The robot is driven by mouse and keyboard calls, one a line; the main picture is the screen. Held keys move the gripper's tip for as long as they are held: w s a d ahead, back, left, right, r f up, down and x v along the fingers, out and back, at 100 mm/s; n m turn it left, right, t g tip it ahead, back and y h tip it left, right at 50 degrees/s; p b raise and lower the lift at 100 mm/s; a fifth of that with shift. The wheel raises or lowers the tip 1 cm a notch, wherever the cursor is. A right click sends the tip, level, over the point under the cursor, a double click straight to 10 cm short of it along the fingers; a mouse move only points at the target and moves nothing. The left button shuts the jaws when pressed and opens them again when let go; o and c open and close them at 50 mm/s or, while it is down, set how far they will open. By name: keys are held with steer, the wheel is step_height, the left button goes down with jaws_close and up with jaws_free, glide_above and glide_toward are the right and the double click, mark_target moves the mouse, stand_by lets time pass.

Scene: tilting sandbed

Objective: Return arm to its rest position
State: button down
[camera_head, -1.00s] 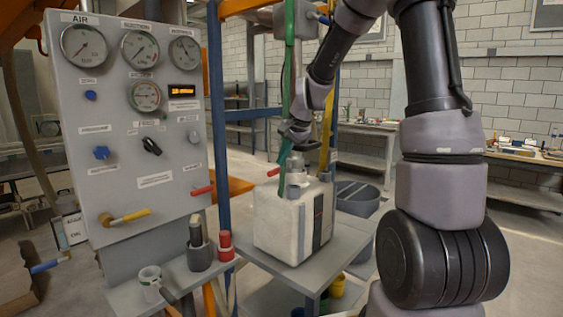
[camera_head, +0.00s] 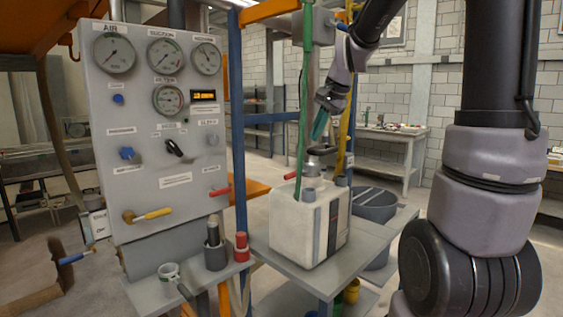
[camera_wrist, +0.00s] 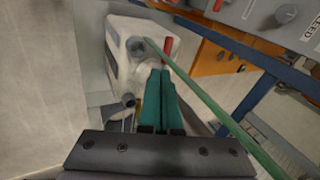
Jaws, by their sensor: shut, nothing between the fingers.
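My arm rises at the right of the head view, and its forearm comes down from the top toward the white box-like tank. My gripper (camera_head: 320,126) has teal fingers, held together with nothing between them. It hangs above the white tank (camera_head: 292,228), apart from it as far as the head view shows. In the wrist view the teal fingers (camera_wrist: 159,92) lie side by side and point toward the tank top (camera_wrist: 122,45).
A grey panel (camera_head: 140,83) with gauges and knobs stands at the left. The tank stands on a grey table (camera_head: 358,262). A dark tub (camera_head: 375,205) is behind it.

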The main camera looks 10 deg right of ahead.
steer(key=s+d+r+n+t, duration=0.1)
steer(key=s+n, duration=0.1)
steer(key=s, duration=0.9)
steer(key=s+d+r+n+t, duration=0.1)
steer(key=s+r+n, duration=0.1)
steer(key=s, duration=0.9)
steer(key=shift+s+n+h, duration=0.25)
steer(key=shift+n+h, duration=0.15)
steer(key=shift+n, duration=0.2)
